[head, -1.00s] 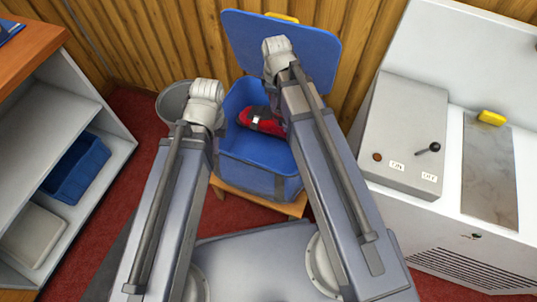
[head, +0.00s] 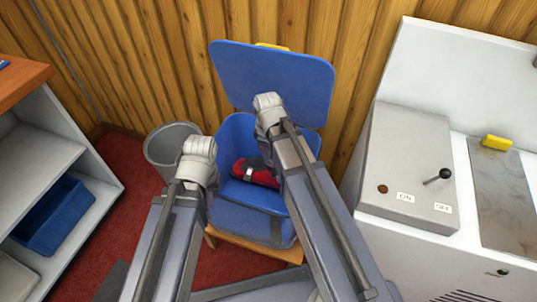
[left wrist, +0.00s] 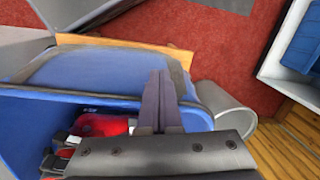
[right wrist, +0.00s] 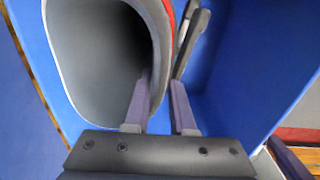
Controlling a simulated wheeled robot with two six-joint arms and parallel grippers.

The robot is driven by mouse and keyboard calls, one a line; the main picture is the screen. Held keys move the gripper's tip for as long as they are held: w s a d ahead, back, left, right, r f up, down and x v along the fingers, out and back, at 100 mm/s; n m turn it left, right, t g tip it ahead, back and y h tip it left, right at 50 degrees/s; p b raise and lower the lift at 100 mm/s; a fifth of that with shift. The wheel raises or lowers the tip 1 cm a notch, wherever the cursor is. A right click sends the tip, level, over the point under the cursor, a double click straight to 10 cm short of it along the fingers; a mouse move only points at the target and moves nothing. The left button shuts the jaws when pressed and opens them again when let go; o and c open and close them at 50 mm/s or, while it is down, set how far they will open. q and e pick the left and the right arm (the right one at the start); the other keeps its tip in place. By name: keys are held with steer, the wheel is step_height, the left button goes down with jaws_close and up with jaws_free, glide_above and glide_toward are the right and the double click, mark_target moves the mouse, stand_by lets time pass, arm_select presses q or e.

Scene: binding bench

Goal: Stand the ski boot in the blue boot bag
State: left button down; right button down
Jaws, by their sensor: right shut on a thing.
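The blue boot bag (head: 250,222) stands open with its lid (head: 272,82) raised behind it. The red ski boot (head: 262,177), with a grey-white buckle, is inside the bag, partly hidden by my right arm in the head view. In the right wrist view the boot's grey cuff opening (right wrist: 95,55) fills the left. My right gripper (right wrist: 158,86) is shut on the cuff's edge. My left gripper (left wrist: 159,80) has its fingers together with nothing seen between them, over the bag's side wall; touch cannot be told. The boot's sole is hidden, so its tilt and contact are unclear.
The bag stands on a low wooden stool (head: 262,249). A grey bin (head: 160,150) stands left of it. Shelves with a blue crate (head: 52,215) are at the left. A white cabinet with a grey switch box (head: 408,165) stands at the right; a wooden wall is behind.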

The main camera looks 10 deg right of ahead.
step_height(320, 180, down, 5)
steer(key=b, duration=0.4)
steer(key=shift+w+d, duration=0.5)
steer(key=shift+w, duration=0.3)
steer(key=shift+w+d, duration=0.5)
steer(key=shift+w, duration=0.3)
steer(key=shift+w+d+f, duration=0.1)
steer(key=shift+w+d, duration=0.05)
steer(key=shift+f+b, duration=0.5)
steer(key=shift+b, duration=0.05)
